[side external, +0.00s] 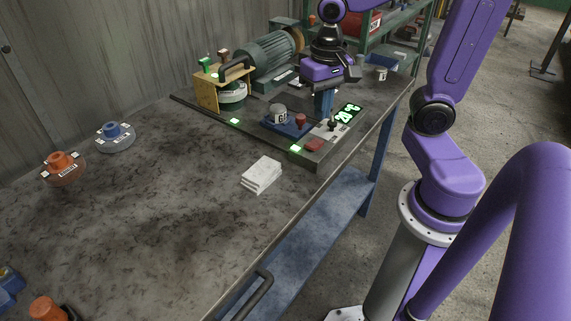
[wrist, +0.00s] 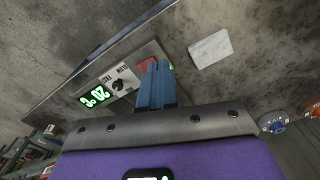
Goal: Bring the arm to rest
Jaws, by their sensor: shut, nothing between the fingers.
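My gripper (side external: 322,112) points down over the control panel (side external: 341,130) on the workbench in the side external view. Its blue fingers are shut together with nothing between them. In the wrist view, the fingers (wrist: 156,68) are side by side, close to the panel's red button (wrist: 147,65) and dark knob (wrist: 118,86). I cannot tell whether the fingertips touch the panel. The purple hand and arm reach in from the right and back. The green lit display (side external: 348,112) sits beside the fingers.
A motor with a polishing wheel (side external: 266,58) stands behind, near a yellow-framed fixture (side external: 207,92). White folded cloths or pads (side external: 261,173) lie in front of the panel. An orange-knobbed disc (side external: 63,168) and a blue-knobbed disc (side external: 115,136) sit left. The bench middle is clear.

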